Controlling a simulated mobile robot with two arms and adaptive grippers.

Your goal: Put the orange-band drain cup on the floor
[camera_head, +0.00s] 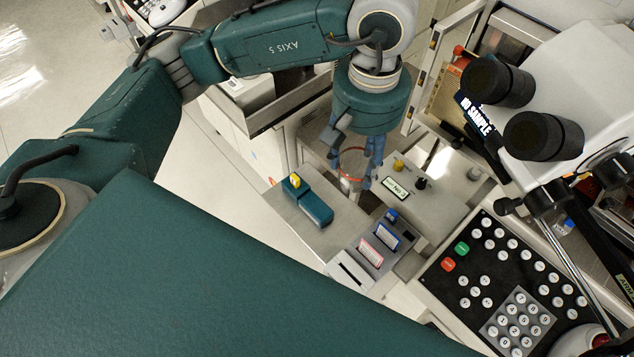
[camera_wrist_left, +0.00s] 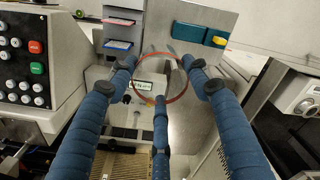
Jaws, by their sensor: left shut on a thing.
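The drain cup shows as a clear body with a thin orange-red band (camera_head: 345,176). In the left wrist view the band (camera_wrist_left: 178,97) is a ring between the blue fingers. My left gripper (camera_head: 360,164) is shut on the cup, with its fingers pointing down around it. The left wrist view also shows this gripper (camera_wrist_left: 160,76) with three ribbed blue fingers. The cup is over the bench area beside the "No 3" box; I cannot tell its exact height. Part of the cup is hidden by the fingers. The right gripper is not in view.
A grey plate holds a teal block tool (camera_head: 316,208). A card rack (camera_head: 372,254) and the "No 3" box (camera_head: 425,201) stand close by. A keypad panel (camera_head: 480,270) and a microscope (camera_head: 540,120) are at right. Pale open floor (camera_head: 215,215) lies left of the bench.

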